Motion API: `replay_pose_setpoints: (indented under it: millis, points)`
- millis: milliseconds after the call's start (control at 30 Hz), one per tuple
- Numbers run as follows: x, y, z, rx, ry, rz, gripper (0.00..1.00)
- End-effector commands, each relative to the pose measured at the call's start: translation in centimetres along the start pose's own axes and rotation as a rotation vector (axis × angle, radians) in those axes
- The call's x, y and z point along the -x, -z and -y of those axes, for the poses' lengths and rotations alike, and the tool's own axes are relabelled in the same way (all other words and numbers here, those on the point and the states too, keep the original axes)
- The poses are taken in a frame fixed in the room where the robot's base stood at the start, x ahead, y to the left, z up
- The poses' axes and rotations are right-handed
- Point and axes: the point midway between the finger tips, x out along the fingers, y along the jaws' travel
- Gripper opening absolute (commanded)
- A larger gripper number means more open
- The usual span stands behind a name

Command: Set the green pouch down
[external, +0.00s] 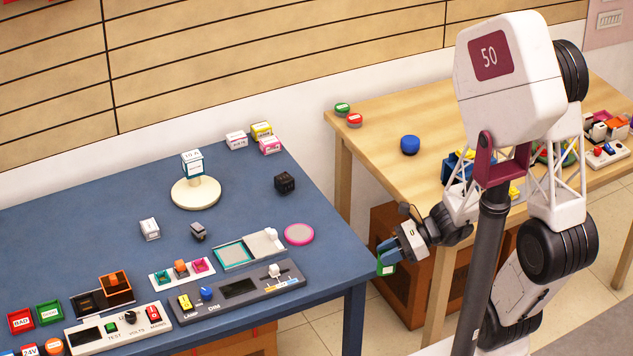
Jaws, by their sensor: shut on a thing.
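The green pouch (386,268) is small, with a pale patch on its face. My gripper (387,254) is shut on it, and the fingers cover its upper part. In the picture the pouch shows just right of the blue table's (340,250) right edge, against the floor and a brown cabinet. Its exact height and distance from the table edge cannot be told from this one view.
A pink-rimmed round pad (299,234), a teal-framed tray (236,254) and a grey control panel (238,290) lie near the blue table's right side. The wooden table (380,125) holds a blue knob-like object (410,145).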

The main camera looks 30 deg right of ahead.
Motion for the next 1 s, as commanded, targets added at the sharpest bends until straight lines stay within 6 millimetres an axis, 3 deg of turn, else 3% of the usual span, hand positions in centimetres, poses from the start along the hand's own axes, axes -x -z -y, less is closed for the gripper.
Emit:
replay_pose_setpoints:
  millis: [267,467,1000]
  points:
    - [-0.2,-0.2,0.7,0.003,-0.004,0.0,0.0]
    - [-1.0,-1.1,3.2,0.007,-0.017,-0.001,0.0]
    - [-7.2,-6.1,15.4,0.038,-0.09,-0.004,0.0]
